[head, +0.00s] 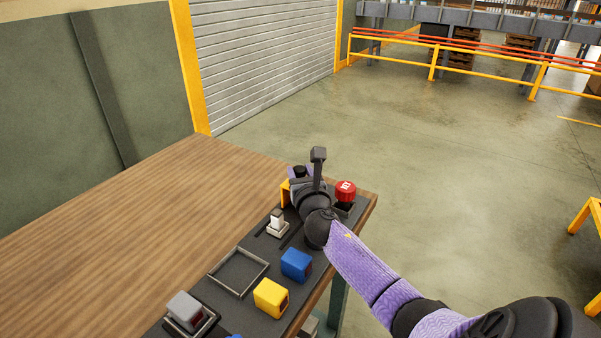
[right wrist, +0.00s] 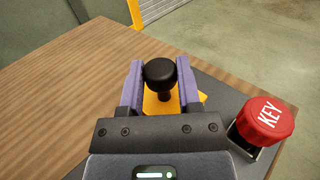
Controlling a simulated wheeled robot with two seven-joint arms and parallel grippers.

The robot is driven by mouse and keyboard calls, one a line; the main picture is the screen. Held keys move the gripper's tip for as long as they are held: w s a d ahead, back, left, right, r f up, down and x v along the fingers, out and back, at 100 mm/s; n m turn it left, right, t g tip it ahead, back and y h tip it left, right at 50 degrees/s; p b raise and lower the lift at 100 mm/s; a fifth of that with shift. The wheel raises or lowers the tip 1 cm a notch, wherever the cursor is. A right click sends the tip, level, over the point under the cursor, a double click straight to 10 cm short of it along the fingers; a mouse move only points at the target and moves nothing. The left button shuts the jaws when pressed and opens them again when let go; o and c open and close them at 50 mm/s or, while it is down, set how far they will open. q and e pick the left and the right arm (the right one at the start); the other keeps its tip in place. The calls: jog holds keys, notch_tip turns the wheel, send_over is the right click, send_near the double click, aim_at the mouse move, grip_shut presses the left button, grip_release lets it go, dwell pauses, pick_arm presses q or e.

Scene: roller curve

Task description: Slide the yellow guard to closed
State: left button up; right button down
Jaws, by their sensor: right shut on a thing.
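The yellow guard (head: 285,193) is at the far end of the dark panel on the table, mostly hidden behind my right gripper in the head view. In the right wrist view its yellow-orange plate (right wrist: 153,105) shows between my fingers, with a round black knob (right wrist: 160,71) standing up from it. My right gripper (right wrist: 160,85) has one purple finger on each side of the knob's stem and is shut on it. My right gripper also shows at the panel's far end in the head view (head: 301,173). My left gripper is not in view.
Nearer are a white-topped switch (head: 277,222), a blue block (head: 296,264), a yellow block (head: 271,298) and an empty tray (head: 214,279). The wooden tabletop at left is clear.

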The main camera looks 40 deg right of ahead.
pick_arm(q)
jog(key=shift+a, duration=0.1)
pick_arm(e)
jog(key=shift+a, duration=0.1)
jog(key=a+p, duration=0.1)
jog(key=a, duration=0.1)
jog(key=s+a+p, duration=0.1)
jog(key=a, duration=0.2)
jog(key=s+a+p, duration=0.1)
jog(key=a, duration=0.2)
jog(key=shift+s, duration=0.2)
jog(key=shift+s+a, duration=0.1)
jog(key=shift+a, duration=0.3)
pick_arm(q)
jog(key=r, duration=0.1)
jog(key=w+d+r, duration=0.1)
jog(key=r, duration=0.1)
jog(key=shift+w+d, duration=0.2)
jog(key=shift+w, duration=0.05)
pick_arm(e)
jog(key=shift+f, duration=0.1)
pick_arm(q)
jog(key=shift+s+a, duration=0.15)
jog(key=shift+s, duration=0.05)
pick_arm(e)
jog(key=shift+c, duration=1.5)
grip_release()
jog(key=shift+a, duration=0.1)
